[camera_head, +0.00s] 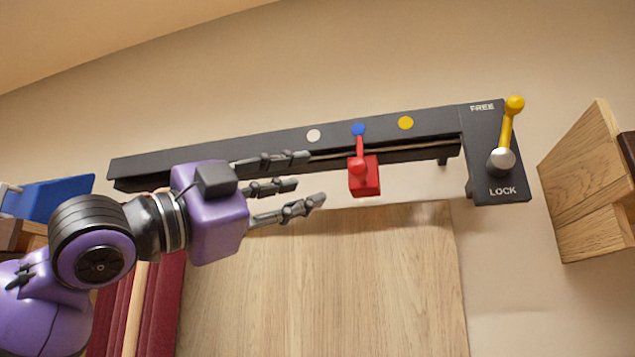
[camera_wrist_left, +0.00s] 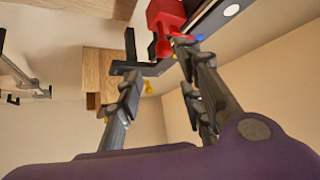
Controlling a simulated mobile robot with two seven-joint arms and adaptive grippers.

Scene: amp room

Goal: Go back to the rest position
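My left gripper (camera_head: 305,185) is in front of the dark wall rail (camera_head: 220,150), left of the red slider block (camera_head: 364,178). Its fingers are spread apart with nothing between them. In the head view a gap shows between the fingertips and the red block. The red block's pointer is at the blue dot (camera_head: 358,129), between a white dot and a yellow dot. In the left wrist view the open fingers (camera_wrist_left: 155,85) show, with the red block (camera_wrist_left: 165,22) beyond them at the top. My right gripper is in neither view.
A yellow lever (camera_head: 507,122) points up toward FREE on the lock plate (camera_head: 485,150) at the rail's right end. A wooden panel (camera_head: 380,280) stands below the rail. Wooden boxes (camera_head: 590,190) are at the right, and a blue object (camera_head: 50,198) is at the far left.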

